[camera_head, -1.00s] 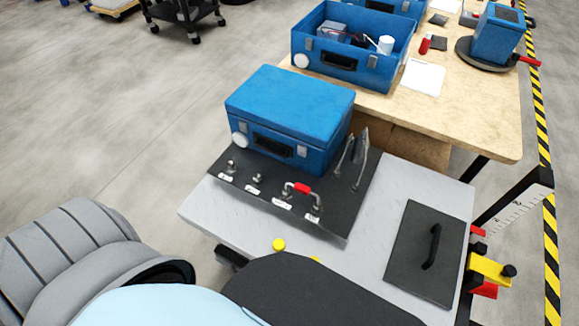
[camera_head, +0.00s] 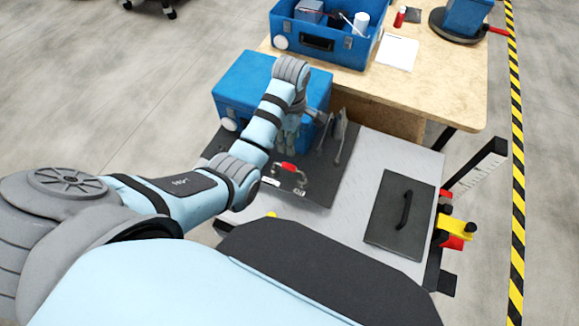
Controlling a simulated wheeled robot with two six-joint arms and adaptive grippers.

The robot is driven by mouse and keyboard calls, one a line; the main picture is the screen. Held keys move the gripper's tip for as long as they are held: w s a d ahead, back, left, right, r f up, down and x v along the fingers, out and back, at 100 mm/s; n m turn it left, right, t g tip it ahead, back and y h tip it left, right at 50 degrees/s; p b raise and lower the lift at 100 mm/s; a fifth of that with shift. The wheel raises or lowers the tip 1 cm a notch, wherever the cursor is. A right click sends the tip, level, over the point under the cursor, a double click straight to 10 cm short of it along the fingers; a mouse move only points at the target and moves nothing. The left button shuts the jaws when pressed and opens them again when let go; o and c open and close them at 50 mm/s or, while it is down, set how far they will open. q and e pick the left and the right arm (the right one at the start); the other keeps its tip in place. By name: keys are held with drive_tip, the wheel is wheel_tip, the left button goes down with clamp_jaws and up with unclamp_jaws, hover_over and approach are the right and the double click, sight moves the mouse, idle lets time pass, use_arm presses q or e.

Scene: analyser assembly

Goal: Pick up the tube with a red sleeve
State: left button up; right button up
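The tube with a red sleeve (camera_head: 289,167) is a small bent metal tube on the dark panel (camera_head: 318,195) that lies on the grey table. Its red sleeve shows in the middle. My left gripper (camera_head: 289,148) points down in front of the blue case, just behind the tube in the picture and seemingly above the panel. Its fingers are small and blend with the background, so I cannot tell whether they are open or shut. No contact with the tube shows. My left forearm hides the panel's left part. My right gripper is not in view.
A closed blue case (camera_head: 238,85) stands behind the panel, with grey metal prongs (camera_head: 343,135) right of it. A dark plate with a handle (camera_head: 380,225) lies at the right. An open blue case (camera_head: 350,58) stands on the wooden table (camera_head: 450,95).

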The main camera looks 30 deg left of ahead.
sight(289, 166)
use_arm(q)
drive_tip(key=f+b, duration=0.1)
drive_tip(key=f, duration=0.3)
drive_tip(key=f+b, duration=0.1)
drive_tip(key=f, duration=0.4)
drive_tip(key=f+b, duration=0.1)
drive_tip(key=f, duration=0.4)
drive_tip(key=shift+s+a+b, duration=0.1)
drive_tip(key=shift+s+b, duration=0.25)
drive_tip(key=shift+s, duration=0.05)
drive_tip(key=shift+r, duration=0.15)
drive_tip(key=shift+c, duration=0.4)
clamp_jaws()
